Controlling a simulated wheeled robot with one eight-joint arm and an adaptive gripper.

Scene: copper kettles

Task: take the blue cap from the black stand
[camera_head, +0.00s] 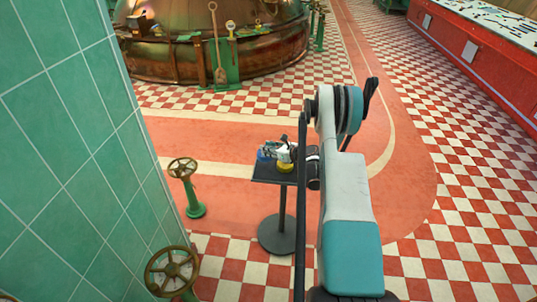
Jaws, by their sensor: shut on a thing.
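The black stand (258,179) is a small square top on a post with a round base, just left of my arm. The blue cap (263,155) is at the left part of the stand's top, small and partly covered by my gripper. My gripper (267,149) reaches in from the right, low over the top, with its fingers at the blue cap. It is shut on the cap. The fingertips are too small to make out clearly, and I cannot tell whether the cap still touches the top.
A yellow object (285,167) stands on the stand just below my gripper. A green valve post (193,195) and a handwheel (172,270) stand left, by a green tiled wall (70,130). A copper kettle (150,50) is behind. Open floor lies right.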

